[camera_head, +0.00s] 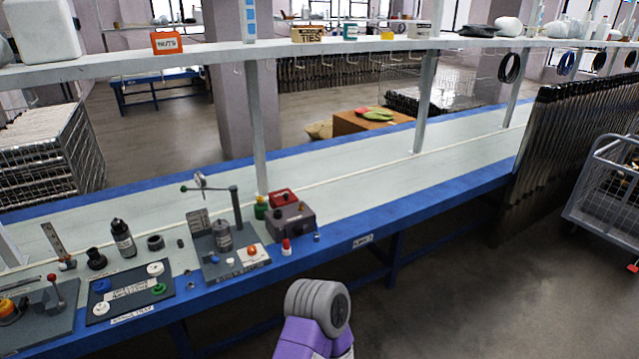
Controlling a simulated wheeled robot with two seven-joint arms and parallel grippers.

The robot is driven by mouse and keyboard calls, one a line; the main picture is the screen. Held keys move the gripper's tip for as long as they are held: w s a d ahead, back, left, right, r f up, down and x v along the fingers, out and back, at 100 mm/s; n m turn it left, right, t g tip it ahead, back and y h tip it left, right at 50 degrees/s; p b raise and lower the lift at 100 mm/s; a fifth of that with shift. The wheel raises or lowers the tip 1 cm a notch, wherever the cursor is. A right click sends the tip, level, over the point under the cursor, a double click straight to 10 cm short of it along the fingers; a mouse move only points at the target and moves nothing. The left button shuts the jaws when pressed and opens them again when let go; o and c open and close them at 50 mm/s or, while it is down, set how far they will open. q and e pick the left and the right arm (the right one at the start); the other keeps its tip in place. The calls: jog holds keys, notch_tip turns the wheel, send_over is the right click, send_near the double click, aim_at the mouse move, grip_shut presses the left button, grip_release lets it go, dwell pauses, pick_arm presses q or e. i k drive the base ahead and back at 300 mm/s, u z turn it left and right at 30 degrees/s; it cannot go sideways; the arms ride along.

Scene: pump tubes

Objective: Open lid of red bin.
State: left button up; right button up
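A small red box (283,197), the likeliest red bin, sits on the blue-edged workbench (350,205), just behind a dark grey box (291,220). It is too small to tell how its lid stands. A red-orange bin labelled NUTS (167,43) stands on the shelf at the upper left. Neither gripper is in view. Only a purple and grey part of one of my arms shows at the bottom centre, in front of the bench and apart from both red things.
A green container (261,207), a red-capped bottle (286,246) and a gauge stand (237,210) are close to the red box. A tray of parts (130,290) lies further left. The bench right of the grey box is clear. A metal cart (605,190) stands at right.

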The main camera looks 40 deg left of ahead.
aim_at(283, 194)
jog(key=u, duration=0.15)
jog(key=i, duration=2.15)
jog(key=u, duration=1.5)
jog(key=i, duration=1.05)
jog(key=u, duration=1.1)
